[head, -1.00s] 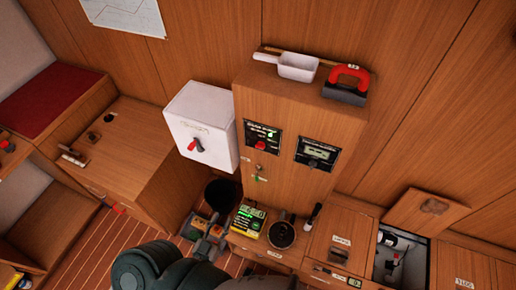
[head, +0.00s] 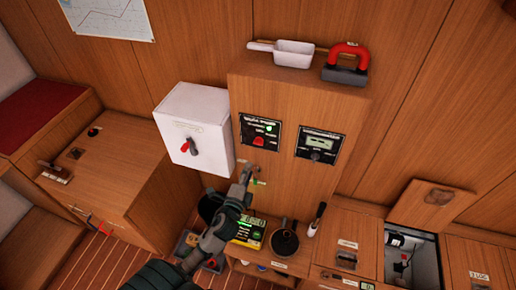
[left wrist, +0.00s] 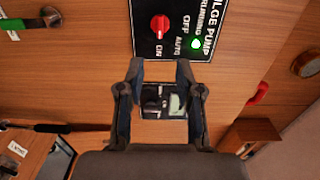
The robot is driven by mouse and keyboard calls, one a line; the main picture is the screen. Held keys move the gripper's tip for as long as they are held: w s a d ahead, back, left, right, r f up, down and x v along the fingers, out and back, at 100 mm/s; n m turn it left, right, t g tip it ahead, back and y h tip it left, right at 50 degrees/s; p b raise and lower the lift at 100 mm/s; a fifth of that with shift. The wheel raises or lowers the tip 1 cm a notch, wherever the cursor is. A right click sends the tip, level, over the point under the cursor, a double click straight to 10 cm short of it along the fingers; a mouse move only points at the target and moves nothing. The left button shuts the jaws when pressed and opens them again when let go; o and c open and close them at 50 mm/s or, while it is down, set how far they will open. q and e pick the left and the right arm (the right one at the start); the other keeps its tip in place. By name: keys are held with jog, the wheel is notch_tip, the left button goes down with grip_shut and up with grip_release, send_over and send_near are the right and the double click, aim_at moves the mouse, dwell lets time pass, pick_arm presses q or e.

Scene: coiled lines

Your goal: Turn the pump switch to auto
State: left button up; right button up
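The bilge pump panel (head: 259,133) is a black plate on the front of the wooden cabinet, with a red switch knob (head: 258,141) and a lit green lamp (head: 270,128). In the left wrist view the red knob (left wrist: 160,27) sits near labels OFF, ON and AUTO; its exact pointing is hard to read. The lit running lamp (left wrist: 196,43) is beside it. My left gripper (head: 247,168) is just below the panel in the head view. In the left wrist view its fingers (left wrist: 160,72) are apart, empty and short of the knob. My right gripper is not in view.
A second panel with a display (head: 319,144) is to the right. A white box with a red handle (head: 194,134) is left. A scoop (head: 293,52) and a red-handled tool (head: 346,62) lie on the cabinet top. An open locker (head: 412,251) is at lower right.

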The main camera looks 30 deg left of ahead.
pick_arm(q)
send_near(259, 142)
jog(key=x, duration=0.7)
jog(key=shift+w+f, duration=0.3)
jog(key=shift+w, duration=0.1)
jog(key=shift+c, duration=1)
grip_shut()
jog(key=shift+a+p, duration=0.2)
jog(key=shift+p, duration=0.1)
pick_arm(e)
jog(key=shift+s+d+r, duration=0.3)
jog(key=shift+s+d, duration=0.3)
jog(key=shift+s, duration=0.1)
